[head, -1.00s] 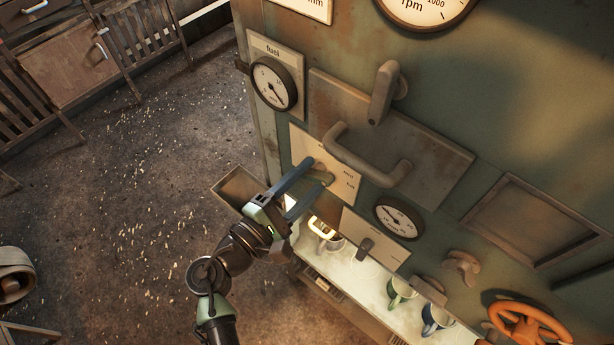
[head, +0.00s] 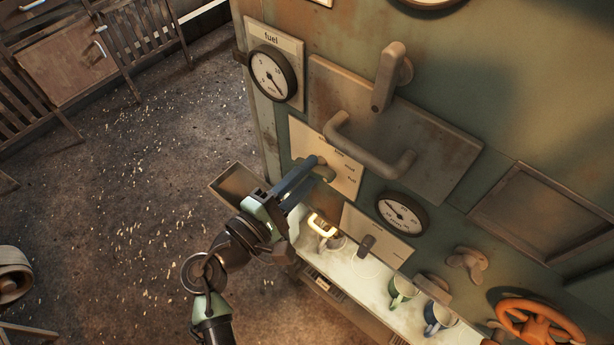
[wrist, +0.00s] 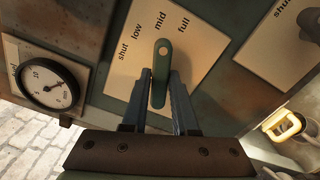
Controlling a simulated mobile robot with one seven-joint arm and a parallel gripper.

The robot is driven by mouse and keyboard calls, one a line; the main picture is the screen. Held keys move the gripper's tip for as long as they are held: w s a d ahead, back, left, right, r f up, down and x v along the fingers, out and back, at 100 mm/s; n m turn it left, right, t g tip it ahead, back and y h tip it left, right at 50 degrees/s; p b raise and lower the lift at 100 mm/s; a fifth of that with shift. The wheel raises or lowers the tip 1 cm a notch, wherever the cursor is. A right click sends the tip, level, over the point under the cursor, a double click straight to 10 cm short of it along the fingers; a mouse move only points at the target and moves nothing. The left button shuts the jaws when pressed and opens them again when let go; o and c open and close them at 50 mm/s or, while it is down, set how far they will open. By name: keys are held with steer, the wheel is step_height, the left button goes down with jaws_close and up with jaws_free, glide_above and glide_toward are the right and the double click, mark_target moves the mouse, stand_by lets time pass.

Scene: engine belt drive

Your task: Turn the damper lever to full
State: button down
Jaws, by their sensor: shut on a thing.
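The damper lever (wrist: 161,72) is a green, rounded bar with a pale dot near its upper end. In the wrist view that end lies just below "mid" on a cream plate (wrist: 205,55) marked shut, low, mid and full. My gripper (wrist: 162,88) is shut on the lever, with one blue finger on each side of it. In the head view the lever (head: 323,170) shows only as a green end beyond my blue fingers (head: 298,179). The rest of it is hidden there. The plate (head: 345,178) is partly covered by my gripper.
A large grey handle (head: 372,150) juts out just above and right of the plate. A fuel gauge (head: 272,76) is up left. Below are another gauge (head: 402,215), a small dark lever (head: 367,243), a glowing yellow-rimmed piece (head: 322,225) and mugs (head: 402,291) on a lit shelf.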

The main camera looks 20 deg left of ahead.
steer(key=m+b, duration=0.3)
steer(key=shift+f+b, duration=0.15)
steer(key=shift+b, duration=0.25)
steer(key=shift+m+b, duration=0.5)
steer(key=shift+m, duration=0.1)
steer(key=shift+r, duration=0.2)
steer(key=c, duration=0.7)
jaws_free()
steer(key=b+v, duration=0.4)
steer(key=v, duration=0.9)
steer(key=shift+s+f, duration=0.1)
